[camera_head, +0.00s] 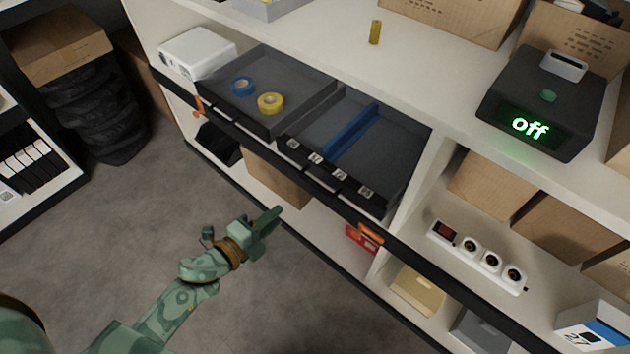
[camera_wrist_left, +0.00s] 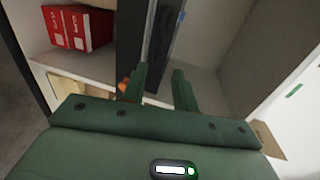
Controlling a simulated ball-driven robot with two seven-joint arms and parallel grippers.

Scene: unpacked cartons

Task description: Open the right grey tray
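The right grey tray (camera_head: 388,158) sits in the white shelf unit beside the left grey tray (camera_head: 302,103). A blue divider (camera_head: 351,131) lies across it, and small labelled items (camera_head: 330,173) line its front. My left gripper (camera_head: 272,217) is in front of the shelf, below and to the left of the right tray's front, and appears apart from it. In the left wrist view its two fingers (camera_wrist_left: 162,80) are spread with nothing held between them. A dark panel (camera_wrist_left: 160,45) shows beyond the fingers; which part it is I cannot tell. My right gripper is not in view.
The left tray holds blue tape (camera_head: 242,87) and yellow tape (camera_head: 270,103). Orange clips (camera_head: 371,233) sit on the dark shelf edge. A red box (camera_wrist_left: 76,27) stands on the lower shelf. A dark device (camera_head: 540,103) reads "off" at right. The floor in front is clear.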

